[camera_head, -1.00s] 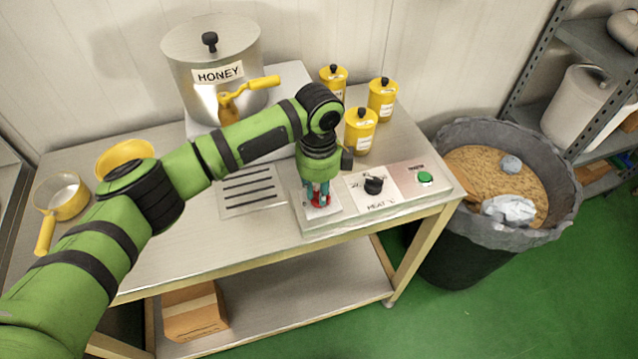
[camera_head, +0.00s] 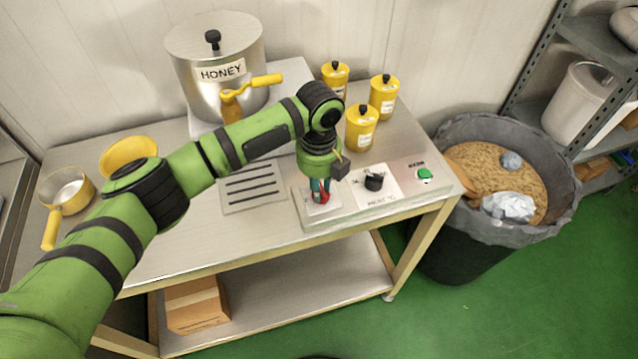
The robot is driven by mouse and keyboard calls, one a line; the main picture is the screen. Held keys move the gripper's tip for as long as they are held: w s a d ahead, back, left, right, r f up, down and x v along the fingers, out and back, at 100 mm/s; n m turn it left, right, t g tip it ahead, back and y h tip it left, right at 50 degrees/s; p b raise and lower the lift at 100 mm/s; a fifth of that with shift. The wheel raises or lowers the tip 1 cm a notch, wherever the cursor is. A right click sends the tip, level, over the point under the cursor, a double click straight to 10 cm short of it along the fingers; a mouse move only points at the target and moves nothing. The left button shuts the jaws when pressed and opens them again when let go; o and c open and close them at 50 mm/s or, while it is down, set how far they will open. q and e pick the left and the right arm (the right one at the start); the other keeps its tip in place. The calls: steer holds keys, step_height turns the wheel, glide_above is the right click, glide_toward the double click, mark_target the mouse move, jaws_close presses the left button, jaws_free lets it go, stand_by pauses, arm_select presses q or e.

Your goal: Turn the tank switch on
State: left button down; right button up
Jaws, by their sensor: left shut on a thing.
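A control panel (camera_head: 345,214) lies along the front right edge of the metal table. A red switch (camera_head: 325,197) sits on the white plate at its left end and is partly covered by my left gripper (camera_head: 320,196). My left gripper points down and is shut on the red switch. The switch's labels are hidden. To the right are a black heat knob (camera_head: 373,181) and a green button (camera_head: 424,174). My right gripper is not in view.
A honey tank (camera_head: 219,75) with a yellow tap stands at the back of the table (camera_head: 262,237). Several yellow jars (camera_head: 361,128) stand behind the panel. A yellow pan (camera_head: 68,192) is at the left. A bin (camera_head: 470,258) stands at the right.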

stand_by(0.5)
arm_select(q)
steer(key=c, duration=1.1)
jaws_free()
step_height(320, 180, up, 12)
steer(key=shift+f, duration=0.1)
